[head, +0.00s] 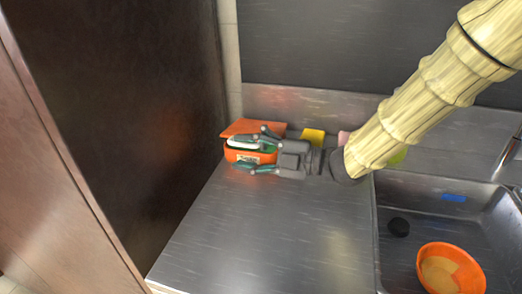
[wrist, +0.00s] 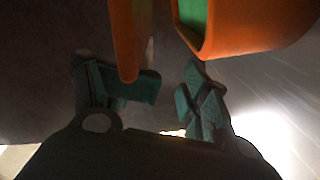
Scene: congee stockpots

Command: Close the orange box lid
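The orange box (head: 238,156) stands at the back left of the steel counter, with green inside and something pale at its opening. Its orange lid (head: 250,126) is raised at the back of the box. My gripper (head: 254,150) is at the box's right side, fingers pointing left and partly covering it. In the wrist view the gripper (wrist: 173,82) has its two fingers apart. The lid (wrist: 128,38) overlaps the left finger there; I cannot tell whether they touch. The box (wrist: 265,28) is at the upper right, past the right finger.
A yellow block (head: 312,137) and a pink item (head: 344,137) stand along the back wall. A dark panel (head: 120,110) borders the left. The counter's front (head: 260,240) is clear.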

